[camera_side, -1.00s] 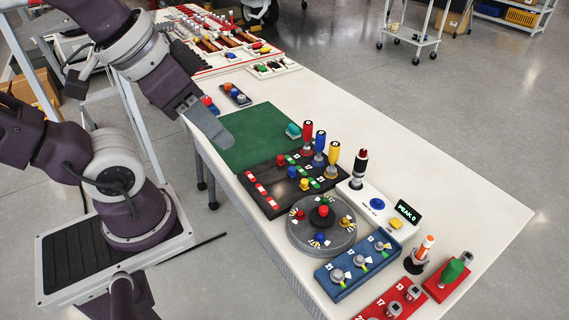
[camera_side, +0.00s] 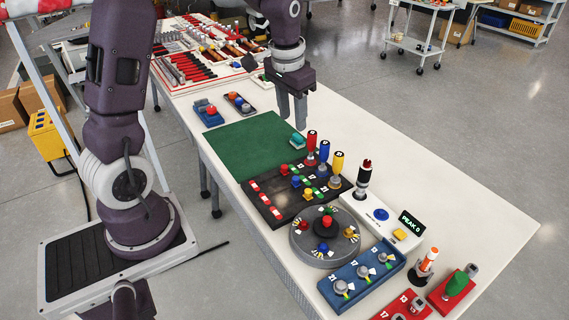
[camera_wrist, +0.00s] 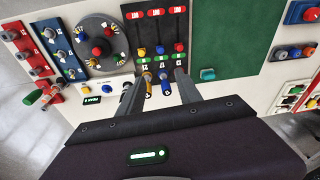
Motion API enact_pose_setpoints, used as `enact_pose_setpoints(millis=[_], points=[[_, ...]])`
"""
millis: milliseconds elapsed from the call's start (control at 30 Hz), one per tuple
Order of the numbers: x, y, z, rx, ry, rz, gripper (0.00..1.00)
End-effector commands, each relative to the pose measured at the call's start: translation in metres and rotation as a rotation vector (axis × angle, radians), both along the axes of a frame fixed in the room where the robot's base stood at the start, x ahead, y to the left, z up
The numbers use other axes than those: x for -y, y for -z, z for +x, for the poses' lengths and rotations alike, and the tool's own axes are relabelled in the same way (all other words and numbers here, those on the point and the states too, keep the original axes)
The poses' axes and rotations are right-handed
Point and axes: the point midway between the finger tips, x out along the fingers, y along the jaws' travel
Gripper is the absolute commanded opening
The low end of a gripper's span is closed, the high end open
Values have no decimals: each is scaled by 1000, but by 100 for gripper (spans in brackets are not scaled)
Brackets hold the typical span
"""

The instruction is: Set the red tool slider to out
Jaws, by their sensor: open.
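The black slider panel (camera_side: 275,199) lies on the table beside the green mat. Its red knob (camera_side: 284,169) sits at the end with green marks, near the upright red handle (camera_side: 311,144). The blue knob (camera_side: 296,181) and yellow knob (camera_side: 307,194) sit at that same end. In the wrist view the red knob (camera_wrist: 179,47) is right of the others, and the red-marked end of the panel is farther up. The red handle is not clear there. My gripper (camera_side: 292,117) is open and empty, pointing down above the table beyond the mat, apart from the panel.
Upright blue (camera_side: 323,152) and yellow handles (camera_side: 337,164) stand beside the red one. A teal block (camera_side: 298,139) lies on the green mat (camera_side: 245,150). A grey round dial (camera_side: 305,250) and a white base with a black stick (camera_side: 364,172) stand near the panel.

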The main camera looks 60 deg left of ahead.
Motion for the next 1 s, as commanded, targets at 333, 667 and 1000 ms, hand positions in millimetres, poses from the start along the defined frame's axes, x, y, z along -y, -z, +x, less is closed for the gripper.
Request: enact_pose_setpoints(millis=[333,667,1000], points=[[-79,148,30,-147,-47,-50,41],[-80,206,29,-150,-46,-51,41],[-80,216,30,-148,-46,-50,41]])
